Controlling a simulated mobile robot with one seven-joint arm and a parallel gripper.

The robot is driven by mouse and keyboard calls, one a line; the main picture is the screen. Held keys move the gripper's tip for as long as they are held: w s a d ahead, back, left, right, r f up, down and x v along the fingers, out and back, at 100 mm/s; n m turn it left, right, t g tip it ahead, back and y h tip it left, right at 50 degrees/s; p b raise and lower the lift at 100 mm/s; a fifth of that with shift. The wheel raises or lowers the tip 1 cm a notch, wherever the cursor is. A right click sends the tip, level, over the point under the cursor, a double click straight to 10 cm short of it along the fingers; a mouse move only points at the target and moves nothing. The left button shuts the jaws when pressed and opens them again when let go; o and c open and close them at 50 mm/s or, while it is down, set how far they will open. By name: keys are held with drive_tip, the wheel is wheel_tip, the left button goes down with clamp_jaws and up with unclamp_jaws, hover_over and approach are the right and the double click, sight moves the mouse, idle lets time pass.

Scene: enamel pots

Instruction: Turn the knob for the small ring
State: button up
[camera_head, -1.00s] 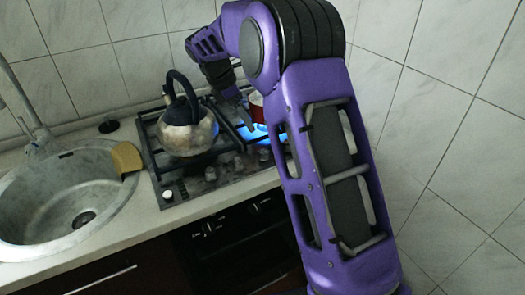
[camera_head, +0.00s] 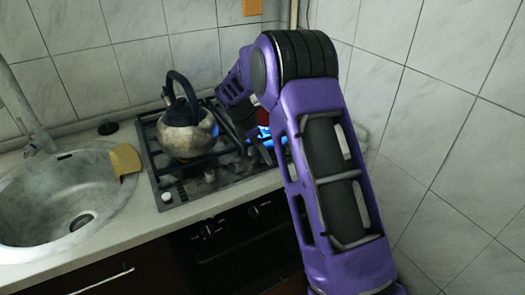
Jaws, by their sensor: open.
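The gas hob (camera_head: 183,187) is set in the counter, with a row of knobs along its front strip. A white knob (camera_head: 167,197) shows at the left end, and a greyish knob (camera_head: 209,176) sits further right. Any knobs beyond that are hidden or too dark to tell apart. My gripper (camera_head: 239,140) is open, low over the right part of the hob, just right of the kettle. Its fingers are dark and partly hard to make out. I cannot tell whether it touches a knob. Blue flame (camera_head: 266,141) burns on the right side, partly behind my arm.
A metal kettle (camera_head: 188,138) with a dark raised handle stands on the left burners. A red pot (camera_head: 262,117) is mostly hidden behind my arm. A round sink (camera_head: 35,215) and a tan sponge-like piece (camera_head: 125,160) lie left. Oven knobs (camera_head: 208,230) are below the counter.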

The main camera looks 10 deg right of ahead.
clamp_jaws()
drive_tip(key=shift+r+m+p, duration=0.15)
drive_tip(key=shift+m+p, duration=0.25)
drive_tip(key=shift+p, duration=0.1)
drive_tip(key=shift+m+g+p, duration=0.3)
drive_tip(key=shift+w+m+g+p, duration=0.15)
drive_tip(key=shift+m+g+p, duration=0.35)
drive_tip(key=shift+m+p, duration=0.5)
drive_tip(key=shift+w+m+g+p, duration=0.1)
drive_tip(key=shift+m+g+p, duration=0.6)
drive_tip(key=shift+m, duration=1.4)
drive_tip(key=shift+y, duration=0.3)
